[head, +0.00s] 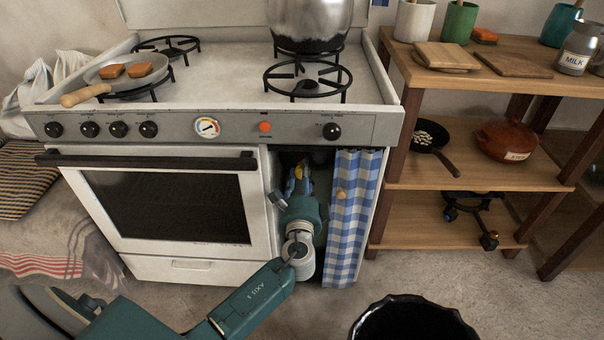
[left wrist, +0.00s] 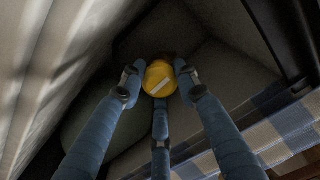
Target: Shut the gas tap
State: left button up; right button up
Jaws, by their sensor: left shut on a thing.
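The gas tap (left wrist: 159,76) is a round yellow knob with a pale bar across its face, in the middle of the left wrist view. My left gripper (left wrist: 158,86) is shut on it, its blue fingers around the knob's sides. In the head view my left arm reaches into the open compartment right of the oven, and the left gripper (head: 298,180) is inside it. Little yellow shows there, and the arm hides most of the tap. A rounded grey-green body (left wrist: 90,122), perhaps the gas bottle, lies in shadow below the knob. My right gripper is out of view.
A blue checked curtain (head: 351,225) hangs close on the right of the compartment. The oven door (head: 167,203) is on its left. A wooden shelf (head: 470,177) stands to the right. A black bin (head: 412,315) is on the floor in front.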

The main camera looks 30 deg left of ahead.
pick_arm(q)
jog(key=shift+w+d, duration=0.1)
jog(key=shift+d, duration=0.15)
jog(key=o, duration=1.2)
jog(key=shift+d, duration=0.1)
jog(key=shift+c, duration=0.2)
jog(key=v, duration=1.2)
